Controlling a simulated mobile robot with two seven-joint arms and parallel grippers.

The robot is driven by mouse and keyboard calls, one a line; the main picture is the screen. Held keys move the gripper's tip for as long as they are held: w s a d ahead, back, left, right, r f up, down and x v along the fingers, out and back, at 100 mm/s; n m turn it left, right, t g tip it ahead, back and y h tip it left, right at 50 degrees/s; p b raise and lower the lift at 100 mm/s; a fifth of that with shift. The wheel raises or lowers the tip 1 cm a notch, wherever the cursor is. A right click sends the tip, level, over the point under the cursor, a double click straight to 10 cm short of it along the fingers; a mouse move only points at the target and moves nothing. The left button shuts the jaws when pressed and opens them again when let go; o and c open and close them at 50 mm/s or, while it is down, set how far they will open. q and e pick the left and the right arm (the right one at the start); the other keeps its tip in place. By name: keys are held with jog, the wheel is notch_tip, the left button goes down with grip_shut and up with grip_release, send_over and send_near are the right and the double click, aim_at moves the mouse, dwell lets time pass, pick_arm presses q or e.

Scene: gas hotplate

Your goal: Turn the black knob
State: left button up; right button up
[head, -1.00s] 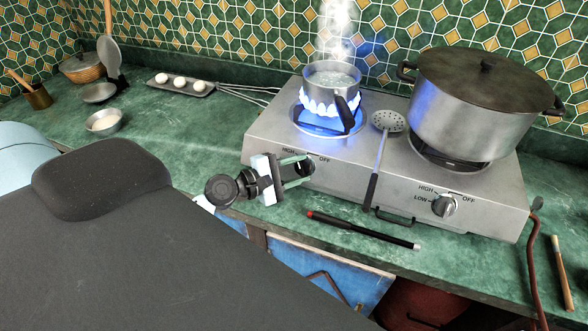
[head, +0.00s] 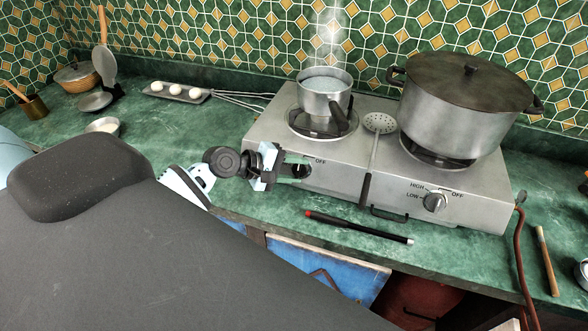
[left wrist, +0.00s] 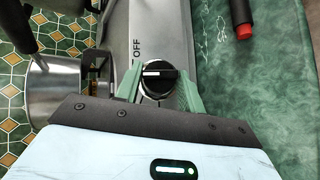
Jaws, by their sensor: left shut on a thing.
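The gas hotplate (head: 340,170) stands on the green counter. Its left black knob (left wrist: 158,78) shows between my left gripper's green fingers in the left wrist view, with its white line running across the picture, square to the OFF label's side. My left gripper (head: 298,170) is shut on this knob at the hotplate's front and hides most of it in the head view. No flame shows under the small steaming pot (head: 322,92) on the left burner. The right knob (head: 435,201) stands free, with HIGH, LOW and OFF marks around it. My right gripper is not in view.
A large lidded pot (head: 455,118) sits on the right burner. A skimmer (head: 380,123) lies across the hotplate between the burners. A red-tipped black lighter (head: 358,227) lies on the counter in front. A tray of eggs (head: 178,94) lies at the back left.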

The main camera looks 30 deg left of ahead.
pick_arm(q)
jog(key=shift+s+f, duration=0.1)
jog(key=shift+f, duration=0.15)
jog(key=o, duration=0.6)
jog(key=shift+d, duration=0.1)
jog(key=o, duration=0.3)
jog(key=shift+r, duration=0.15)
jog(key=shift+o, duration=0.2)
jog(key=v, duration=0.7)
jog(key=shift+s+a+r, duration=0.25)
